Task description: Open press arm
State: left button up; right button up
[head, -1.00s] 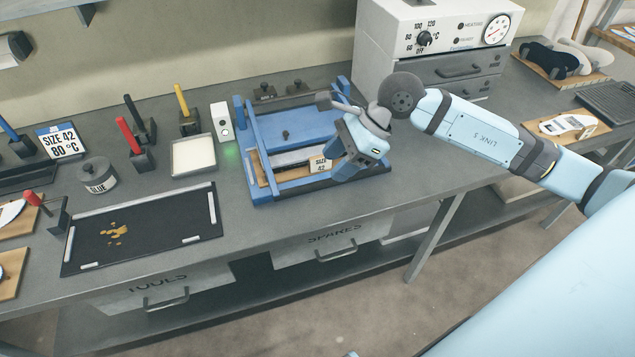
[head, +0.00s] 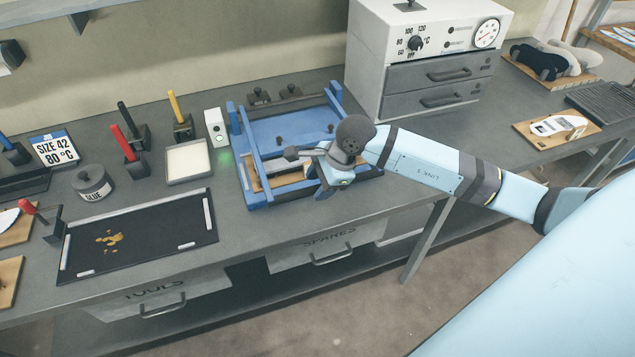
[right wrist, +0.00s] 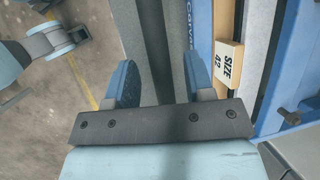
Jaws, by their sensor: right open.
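The blue press (head: 251,198) stands on the bench in the middle of the head view, with a blue plate inside its frame. Whether its arm is raised or lowered is hard to tell. My right gripper (head: 322,176) is at the press's front right corner and hides part of it. In the right wrist view my right gripper (right wrist: 161,82) is open, with nothing between its two blue fingers.
A white oven (head: 430,45) stands behind and to the right of the press. A small white box (head: 216,128) with a green light and a pale square tray (head: 188,162) stand to its left. A black mat (head: 140,235) lies at the front left.

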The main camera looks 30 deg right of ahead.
jog(key=shift+w+a+f, duration=0.1)
jog(key=shift+a+f, duration=0.05)
jog(key=shift+f, duration=0.3)
jog(key=shift+c, duration=0.3)
